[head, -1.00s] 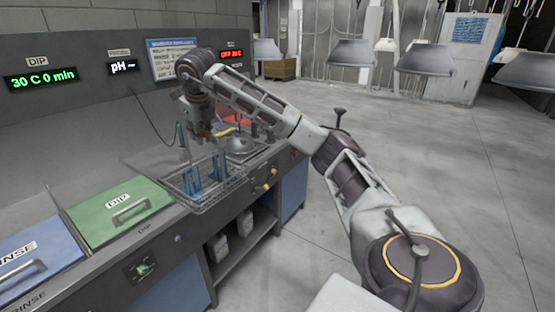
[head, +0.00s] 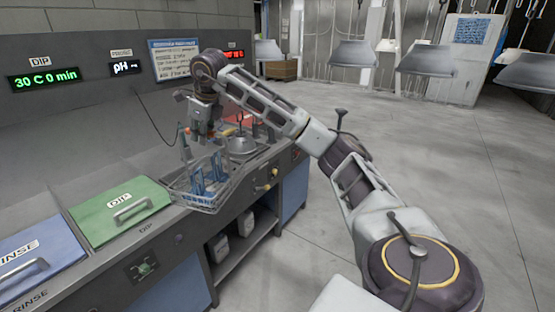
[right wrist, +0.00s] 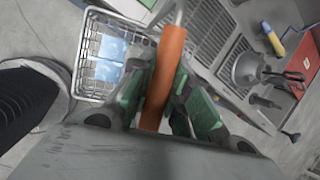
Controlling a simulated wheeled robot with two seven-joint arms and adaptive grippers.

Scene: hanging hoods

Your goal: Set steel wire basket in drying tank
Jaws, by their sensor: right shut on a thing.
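The steel wire basket (head: 208,203) has blue pieces (head: 198,180) standing in it. It hangs, slightly tilted, by the front of the bench, and also shows in the right wrist view (right wrist: 85,70). My right gripper (head: 207,134) is above the basket. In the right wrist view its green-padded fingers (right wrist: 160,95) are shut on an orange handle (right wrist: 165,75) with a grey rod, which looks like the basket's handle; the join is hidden. I cannot tell which opening is the drying tank. My left gripper is not in view.
A green DIP lid (head: 119,212) and a blue RINSE lid (head: 40,255) lie left of the basket. A metal funnel-shaped piece (head: 242,145) and a red panel (head: 265,120) are farther right. A grey grille (right wrist: 205,40) lies beside the basket. Hoods (head: 350,54) hang behind.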

